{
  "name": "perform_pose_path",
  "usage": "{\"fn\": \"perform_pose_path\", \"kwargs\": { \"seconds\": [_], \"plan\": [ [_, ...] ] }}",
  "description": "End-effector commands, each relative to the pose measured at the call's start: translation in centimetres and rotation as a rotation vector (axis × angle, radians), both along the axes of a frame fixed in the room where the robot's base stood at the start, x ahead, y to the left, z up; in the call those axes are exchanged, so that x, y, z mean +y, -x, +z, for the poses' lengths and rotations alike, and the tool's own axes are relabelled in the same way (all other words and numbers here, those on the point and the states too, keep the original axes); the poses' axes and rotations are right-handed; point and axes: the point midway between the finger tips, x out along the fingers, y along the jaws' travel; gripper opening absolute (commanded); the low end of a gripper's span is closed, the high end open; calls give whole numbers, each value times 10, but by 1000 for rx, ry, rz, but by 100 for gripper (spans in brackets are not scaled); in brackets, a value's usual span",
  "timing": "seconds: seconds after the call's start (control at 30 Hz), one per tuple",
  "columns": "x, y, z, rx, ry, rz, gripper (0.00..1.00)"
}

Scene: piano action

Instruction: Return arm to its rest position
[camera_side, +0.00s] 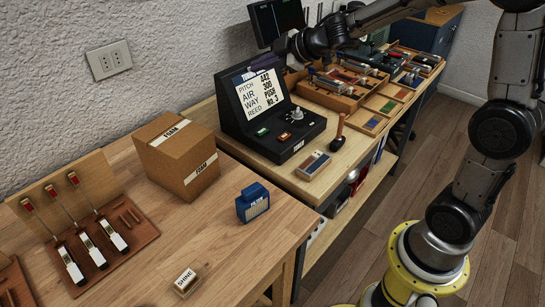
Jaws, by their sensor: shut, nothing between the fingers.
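My arm rises from its yellow base at the lower right, and its upper links reach in from the top right over the back of the far bench. My gripper (285,46) is at the end of this reach, small and dark in front of the monitor. It is shut, and I see nothing held in it. It is above and behind the black console (254,133) with the white display.
A brown tray (137,240) with piano parts lies at left. Wooden trays (345,98) crowd the far bench. The floor at right is clear.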

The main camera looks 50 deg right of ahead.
Motion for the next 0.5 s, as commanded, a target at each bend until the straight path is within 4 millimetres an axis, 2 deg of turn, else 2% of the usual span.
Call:
{"fn": "perform_pose_path", "kwargs": {
  "seconds": [0.03, 0.1, 0.23, 0.37, 0.47, 0.5],
  "plan": [
    [3, 15, 28, -48, -15, -45, 0],
    [1, 36, 55, -93, -44, -123, 0],
    [-7, 86, 88, -137, -121, -283, 0],
    [-15, 148, 93, -114, -234, -446, 0],
    [-16, 202, 75, -31, -342, -562, 0],
    [-13, 223, 63, 20, -387, -600, 0]
  ]
}}
